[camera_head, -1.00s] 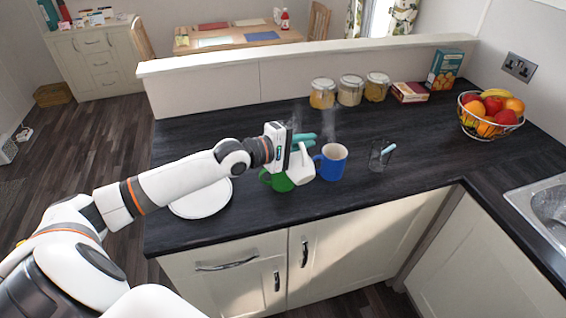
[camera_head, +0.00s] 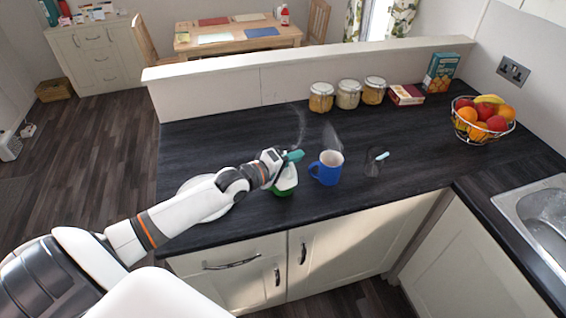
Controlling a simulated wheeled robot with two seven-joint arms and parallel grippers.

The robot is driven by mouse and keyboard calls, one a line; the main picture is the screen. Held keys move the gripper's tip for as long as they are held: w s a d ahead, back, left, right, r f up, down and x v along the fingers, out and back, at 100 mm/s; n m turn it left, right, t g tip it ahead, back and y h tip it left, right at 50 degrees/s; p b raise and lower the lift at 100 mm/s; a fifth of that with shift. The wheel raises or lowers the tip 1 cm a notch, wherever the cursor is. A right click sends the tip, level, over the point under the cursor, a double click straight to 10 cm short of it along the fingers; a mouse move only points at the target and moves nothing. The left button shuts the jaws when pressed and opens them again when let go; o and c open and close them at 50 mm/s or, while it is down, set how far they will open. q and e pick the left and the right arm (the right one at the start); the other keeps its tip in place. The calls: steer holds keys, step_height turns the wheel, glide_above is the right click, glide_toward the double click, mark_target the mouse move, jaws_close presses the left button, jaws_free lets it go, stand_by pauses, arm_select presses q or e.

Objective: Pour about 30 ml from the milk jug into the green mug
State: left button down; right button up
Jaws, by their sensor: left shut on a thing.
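My left gripper (camera_head: 292,156) is shut on the white milk jug (camera_head: 286,178). The jug is in front of the green mug (camera_head: 283,192) in the head view and hides most of it; only a green strip shows below. I cannot tell how far the jug is tilted or its height over the mug. No milk stream is visible. Steam rises near the jug. My right gripper is out of view.
A steaming blue mug (camera_head: 326,167) stands close to the right of the jug, with a clear glass (camera_head: 373,163) beyond it. A white plate (camera_head: 205,202) lies under my left arm. Jars (camera_head: 348,94), boxes and a fruit basket (camera_head: 484,120) stand farther back on the dark worktop (camera_head: 240,135).

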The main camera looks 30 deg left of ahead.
arm_select(q)
steer(key=shift+s+d+r+m+p, duration=0.2)
steer(key=shift+d+r+m+p, duration=0.1)
steer(key=shift+m+p, duration=0.4)
steer(key=shift+s+d+f+m, duration=0.15)
steer(key=shift+d+f+m, duration=0.1)
steer(key=shift+f+m, duration=0.05)
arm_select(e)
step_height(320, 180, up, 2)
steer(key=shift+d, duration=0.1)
arm_select(q)
steer(key=shift+f, duration=0.1)
stand_by(0.8)
